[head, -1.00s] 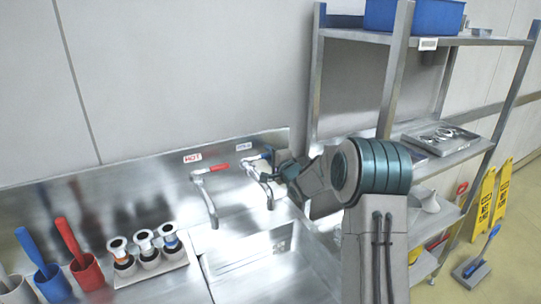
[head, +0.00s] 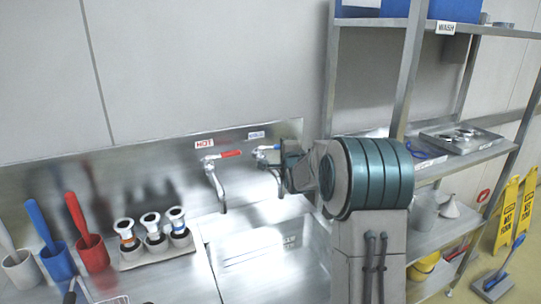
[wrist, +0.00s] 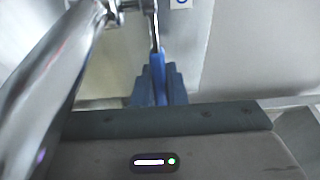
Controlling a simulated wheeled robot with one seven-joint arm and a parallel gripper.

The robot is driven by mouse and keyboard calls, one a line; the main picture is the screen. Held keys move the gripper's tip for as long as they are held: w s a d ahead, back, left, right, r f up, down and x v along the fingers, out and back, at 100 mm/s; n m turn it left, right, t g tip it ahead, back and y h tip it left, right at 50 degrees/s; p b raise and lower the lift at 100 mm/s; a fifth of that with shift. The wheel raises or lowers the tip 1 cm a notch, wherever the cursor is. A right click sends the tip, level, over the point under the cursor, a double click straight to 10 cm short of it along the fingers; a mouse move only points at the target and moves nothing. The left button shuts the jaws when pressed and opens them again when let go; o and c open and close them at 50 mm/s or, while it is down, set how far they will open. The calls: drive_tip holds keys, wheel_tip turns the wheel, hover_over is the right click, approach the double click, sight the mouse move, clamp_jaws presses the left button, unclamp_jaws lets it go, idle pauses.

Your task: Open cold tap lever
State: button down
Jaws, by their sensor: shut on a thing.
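The cold tap (head: 274,176) comes out of the steel splashback beneath a blue label, right of the hot tap. Its lever has a blue sleeve, and a bit of the blue lever (head: 265,148) shows left of my gripper (head: 287,160). My gripper reaches in from the right and is shut on the lever. In the wrist view the blue lever (wrist: 157,66) runs down from a metal stem between the blue fingertips of my gripper (wrist: 159,92). The chrome spout (wrist: 45,75) crosses the left side. The lever's far end is hidden.
The hot tap (head: 213,180) with its red lever (head: 231,154) stands close on the left. The sink basin (head: 265,265) lies below. Brushes in cups (head: 92,255) and a holder with several small fittings (head: 155,255) sit left. A steel shelf rack (head: 400,70) stands right.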

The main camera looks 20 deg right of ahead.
idle(0.3)
drive_tip(key=c, duration=1.5)
unclamp_jaws()
drive_tip(key=shift+o, duration=0.2)
